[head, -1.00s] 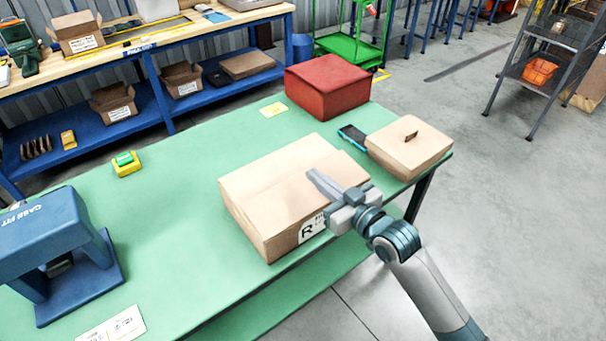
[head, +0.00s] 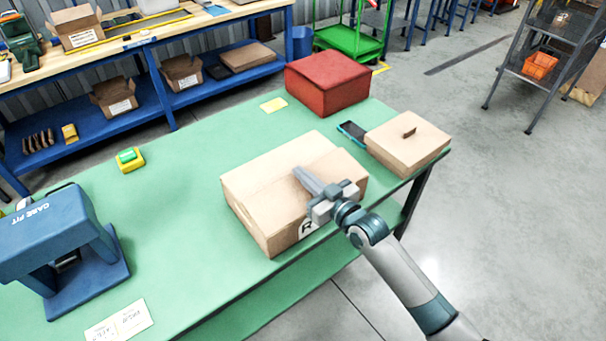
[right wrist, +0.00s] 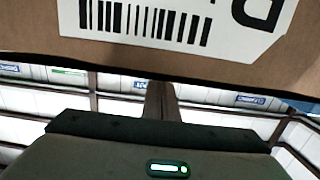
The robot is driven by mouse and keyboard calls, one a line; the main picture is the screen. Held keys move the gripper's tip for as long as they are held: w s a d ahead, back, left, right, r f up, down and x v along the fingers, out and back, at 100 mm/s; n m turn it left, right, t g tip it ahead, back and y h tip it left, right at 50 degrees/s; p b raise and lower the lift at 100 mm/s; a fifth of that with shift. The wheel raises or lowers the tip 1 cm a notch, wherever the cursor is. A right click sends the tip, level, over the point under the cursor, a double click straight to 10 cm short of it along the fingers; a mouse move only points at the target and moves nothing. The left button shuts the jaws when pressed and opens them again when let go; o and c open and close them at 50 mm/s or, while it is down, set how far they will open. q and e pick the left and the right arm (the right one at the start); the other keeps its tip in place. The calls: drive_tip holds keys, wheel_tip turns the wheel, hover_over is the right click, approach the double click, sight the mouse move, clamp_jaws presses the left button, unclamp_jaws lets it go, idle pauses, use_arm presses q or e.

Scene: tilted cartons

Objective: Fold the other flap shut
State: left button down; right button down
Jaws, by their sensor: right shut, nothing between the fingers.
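The large tan carton (head: 270,212) stands on the green table, with a white label marked R (head: 307,228) on its front side. Its top flaps (head: 262,180) look down or nearly down; I cannot tell whether the part by the gripper (head: 343,168) lies fully flat. My right gripper (head: 303,177) is shut and empty, its fingers over the carton top near the middle. In the right wrist view the fingers (right wrist: 160,100) reach past the edge of the carton wall (right wrist: 40,30), which carries the barcode label (right wrist: 150,20). My left gripper is out of view.
A smaller closed carton (head: 405,145) and a dark phone-like device (head: 352,132) lie to the right. A red box (head: 328,84) stands behind. A blue press-like fixture (head: 60,240) is at left.

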drive_tip(key=shift+w+a+f+b, duration=0.1)
drive_tip(key=shift+w+f+b, duration=0.1)
drive_tip(key=shift+f+b, duration=0.55)
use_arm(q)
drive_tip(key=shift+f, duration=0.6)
use_arm(e)
drive_tip(key=shift+r, duration=0.1)
